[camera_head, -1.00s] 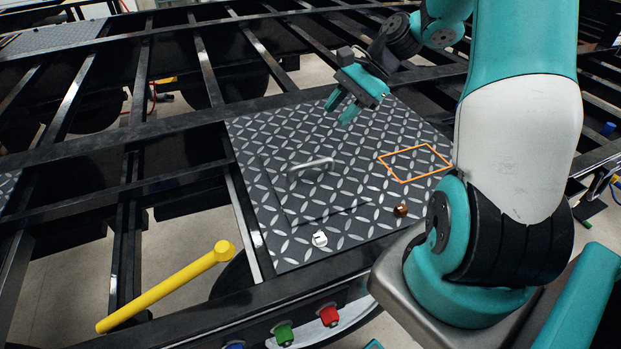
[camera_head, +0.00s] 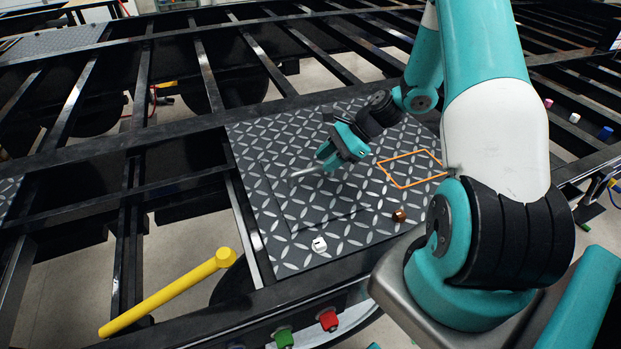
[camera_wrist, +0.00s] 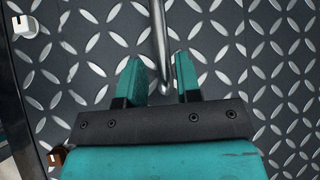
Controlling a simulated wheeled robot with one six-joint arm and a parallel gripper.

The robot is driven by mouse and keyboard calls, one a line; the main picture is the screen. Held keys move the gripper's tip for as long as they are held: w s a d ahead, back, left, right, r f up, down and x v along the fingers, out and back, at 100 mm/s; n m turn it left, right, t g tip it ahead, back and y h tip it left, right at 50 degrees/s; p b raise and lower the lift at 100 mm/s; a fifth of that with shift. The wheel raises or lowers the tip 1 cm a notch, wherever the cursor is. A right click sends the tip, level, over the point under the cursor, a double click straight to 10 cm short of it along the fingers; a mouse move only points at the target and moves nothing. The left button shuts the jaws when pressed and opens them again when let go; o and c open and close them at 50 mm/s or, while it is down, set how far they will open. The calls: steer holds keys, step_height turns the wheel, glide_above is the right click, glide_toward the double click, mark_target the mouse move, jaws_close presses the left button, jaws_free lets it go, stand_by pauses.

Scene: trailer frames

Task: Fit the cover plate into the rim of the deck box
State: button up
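The cover plate (camera_head: 290,203) is a dark diamond-tread square with a silver bar handle (camera_head: 305,172). It lies on the matching tread deck, and a dark edge shows around part of it. I cannot tell whether it sits within the deck box rim or on top of it. My gripper (camera_head: 325,160) is at the right end of the handle. In the wrist view my gripper (camera_wrist: 165,78) is open. The handle (camera_wrist: 160,40) runs in from above, and its near end lies between the fingers, with gaps showing on both sides.
An orange rectangular outline (camera_head: 385,179) marks the deck at the right. A white block (camera_head: 319,244) and a brown piece (camera_head: 399,215) stand near the deck's front. Black frame beams with open gaps surround the deck. A yellow bar (camera_head: 170,292) is at the lower left.

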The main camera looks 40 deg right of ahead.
mark_target(314, 168)
steer(key=p+x, duration=0.1)
steer(key=x, duration=0.4)
steer(key=shift+w+a+p, duration=0.1)
steer(key=shift+a+p, duration=0.05)
steer(key=shift+p, duration=0.25)
steer(key=shift+c, duration=0.4)
jaws_close()
steer(key=shift+r, duration=0.1)
